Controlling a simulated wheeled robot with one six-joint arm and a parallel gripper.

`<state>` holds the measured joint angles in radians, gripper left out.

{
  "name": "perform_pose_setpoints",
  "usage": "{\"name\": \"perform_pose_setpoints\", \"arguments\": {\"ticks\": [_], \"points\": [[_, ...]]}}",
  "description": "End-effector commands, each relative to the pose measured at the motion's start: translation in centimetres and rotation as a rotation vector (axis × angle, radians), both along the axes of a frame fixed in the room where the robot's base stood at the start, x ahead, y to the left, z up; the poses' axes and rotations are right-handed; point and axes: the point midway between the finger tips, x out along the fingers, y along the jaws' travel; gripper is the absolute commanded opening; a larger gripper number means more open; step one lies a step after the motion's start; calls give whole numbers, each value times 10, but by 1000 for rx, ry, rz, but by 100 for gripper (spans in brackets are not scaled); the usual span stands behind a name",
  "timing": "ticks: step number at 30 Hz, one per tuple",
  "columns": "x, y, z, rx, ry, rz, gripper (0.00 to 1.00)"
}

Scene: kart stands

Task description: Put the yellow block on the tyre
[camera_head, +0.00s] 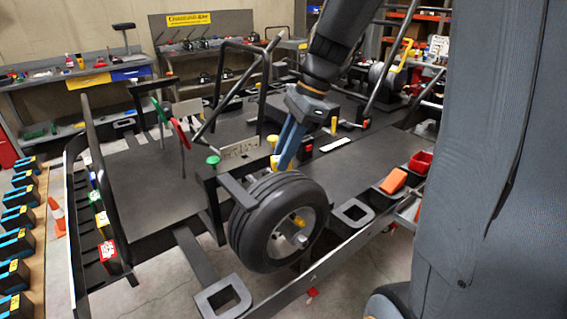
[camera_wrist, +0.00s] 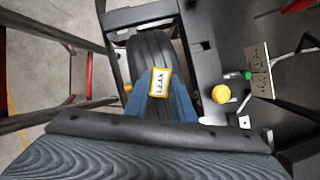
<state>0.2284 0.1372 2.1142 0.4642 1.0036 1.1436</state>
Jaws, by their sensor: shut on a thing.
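The tyre (camera_head: 262,222) is a black wheel with a grey hub, mounted upright on the kart stand. In the wrist view the tyre's tread (camera_wrist: 152,52) lies behind my fingertips. My gripper (camera_head: 280,163) points down just above and behind the top of the tyre. Its blue fingers are shut on the yellow block (camera_wrist: 159,83), which has a white lettered face. In the head view the yellow block (camera_head: 275,162) shows small at the fingertips. I cannot tell whether the block touches the tyre.
A black bracket (camera_head: 212,205) stands beside the tyre on the left. A green knob (camera_head: 213,160) and a yellow knob (camera_head: 272,139) rise close to the gripper. The dark deck (camera_head: 150,185) is mostly flat and clear.

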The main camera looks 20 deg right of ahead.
Motion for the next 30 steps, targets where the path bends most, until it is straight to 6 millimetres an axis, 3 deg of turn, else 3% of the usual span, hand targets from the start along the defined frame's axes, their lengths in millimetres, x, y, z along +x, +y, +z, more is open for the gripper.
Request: {"name": "perform_pose_setpoints", "arguments": {"ticks": [6,18,19,21,30], "points": [[-1,-1,-28,1,4,-3,1],[-1,-1,-34,0,1,-3,1],[0,-1,-34,0,1,-3,28],[0,-1,-34,0,1,-3,39],[0,-1,-33,0,1,-2,41]]}}
